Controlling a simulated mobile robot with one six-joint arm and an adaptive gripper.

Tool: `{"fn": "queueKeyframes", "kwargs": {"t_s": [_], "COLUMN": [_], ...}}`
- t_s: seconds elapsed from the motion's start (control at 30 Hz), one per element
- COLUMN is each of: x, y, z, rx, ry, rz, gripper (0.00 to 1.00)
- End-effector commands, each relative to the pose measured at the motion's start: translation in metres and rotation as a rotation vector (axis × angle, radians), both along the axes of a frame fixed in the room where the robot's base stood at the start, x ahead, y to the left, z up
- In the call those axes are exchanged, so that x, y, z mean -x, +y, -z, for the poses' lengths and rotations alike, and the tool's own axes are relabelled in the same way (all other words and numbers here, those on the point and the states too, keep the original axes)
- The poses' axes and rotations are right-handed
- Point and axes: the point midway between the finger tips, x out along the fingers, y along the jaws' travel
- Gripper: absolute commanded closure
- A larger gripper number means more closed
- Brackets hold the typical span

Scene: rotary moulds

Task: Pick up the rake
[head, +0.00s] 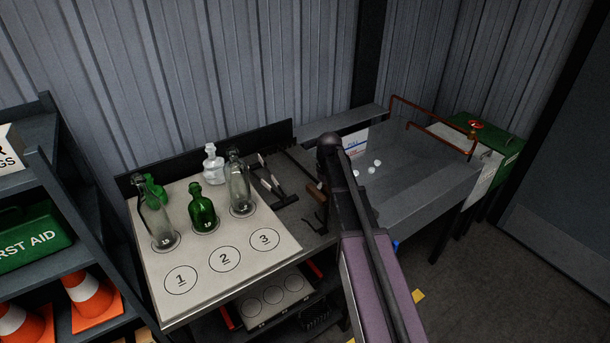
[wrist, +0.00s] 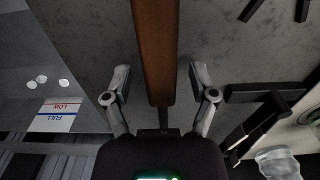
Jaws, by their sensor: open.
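A brown wooden handle (wrist: 158,45), which I take to be the rake's, lies between the fingers of my gripper (wrist: 160,72) in the wrist view. The fingers are open, one on each side, with a gap to the wood on both sides. The handle's near end tapers into a dark part close to the palm; its far end runs out of frame. In the head view a short brown piece (head: 316,190) shows beside my arm on the grey bench. My arm hides much of this spot, and I cannot make out the rake's head.
Dark tools (head: 268,183) lie left of my arm. A pale board (head: 200,270) with numbered circles carries several bottles, including a green bottle (head: 202,212). A grey trough (head: 420,165) with small white pieces and a FULL/LOW label (wrist: 55,116) stands right. Shelving (head: 60,190) is at far left.

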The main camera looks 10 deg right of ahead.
Motion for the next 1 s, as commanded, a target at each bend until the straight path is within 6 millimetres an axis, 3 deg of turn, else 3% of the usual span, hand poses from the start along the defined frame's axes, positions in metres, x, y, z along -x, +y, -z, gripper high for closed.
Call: {"fn": "queueKeyframes", "kwargs": {"t_s": [0.5, 0.7, 0.77, 1.0], "x": [-0.0001, -0.0001, -0.0001, -0.0003], "y": [0.0012, 0.0012, 0.0012, 0.0013], "z": [-0.0003, -0.0003, -0.0003, -0.0004], "rx": [0.000, 0.000, 0.000, 0.000], "ry": [0.000, 0.000, 0.000, -0.001], "rz": [-0.001, -0.001, -0.001, -0.001], "gripper": [0.26, 0.85, 1.00, 1.00]}}
